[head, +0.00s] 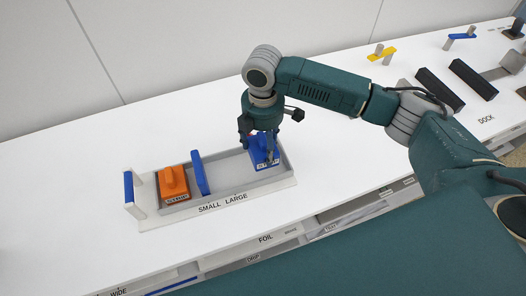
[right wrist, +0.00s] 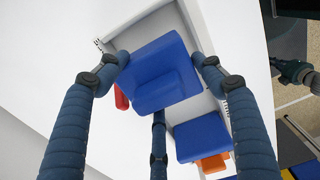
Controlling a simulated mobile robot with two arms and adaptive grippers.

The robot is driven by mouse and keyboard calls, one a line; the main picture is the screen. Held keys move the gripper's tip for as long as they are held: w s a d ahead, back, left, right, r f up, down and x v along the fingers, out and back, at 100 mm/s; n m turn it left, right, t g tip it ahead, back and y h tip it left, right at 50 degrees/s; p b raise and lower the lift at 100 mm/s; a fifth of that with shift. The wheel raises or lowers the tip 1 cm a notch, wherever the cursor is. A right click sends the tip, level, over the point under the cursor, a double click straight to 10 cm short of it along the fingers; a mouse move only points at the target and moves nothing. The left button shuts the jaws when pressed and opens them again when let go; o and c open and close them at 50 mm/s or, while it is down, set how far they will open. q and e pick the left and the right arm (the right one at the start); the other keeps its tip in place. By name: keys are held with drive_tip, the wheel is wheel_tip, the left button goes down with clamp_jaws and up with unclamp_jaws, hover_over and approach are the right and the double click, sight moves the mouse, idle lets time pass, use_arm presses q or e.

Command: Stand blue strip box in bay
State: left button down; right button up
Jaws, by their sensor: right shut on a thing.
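The blue strip box (head: 263,154) is at the right end of the grey tray (head: 287,184), in the part labelled LARGE. It looks upright, with a label low on its front. My right gripper (head: 262,133) is above it, shut on its upper part. In the right wrist view the blue box (right wrist: 150,60) lies between the fingers of my right gripper (right wrist: 160,68). Whether its base rests on the tray floor cannot be told. My left gripper is not in view.
An orange box (head: 173,183) stands in the part labelled SMALL. A blue divider (head: 199,173) stands right of it, and a blue plate (head: 129,187) at the tray's left end. Dark blocks (head: 440,88) and a yellow piece (head: 382,54) lie far right. The white table behind is clear.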

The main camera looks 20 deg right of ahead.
sight(263, 154)
wheel_tip(263, 154, down, 4)
drive_tip(key=shift+r, duration=0.15)
drive_tip(key=shift+f, duration=0.25)
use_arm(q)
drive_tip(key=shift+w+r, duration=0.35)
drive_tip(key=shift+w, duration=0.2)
use_arm(e)
drive_tip(key=shift+f, duration=0.15)
drive_tip(key=o, duration=1.2)
drive_tip(key=shift+c, duration=0.2)
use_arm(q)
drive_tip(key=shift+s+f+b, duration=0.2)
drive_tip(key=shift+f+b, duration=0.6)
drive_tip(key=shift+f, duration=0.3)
use_arm(e)
wheel_tip(263, 154, up, 12)
drive_tip(key=shift+r, duration=0.15)
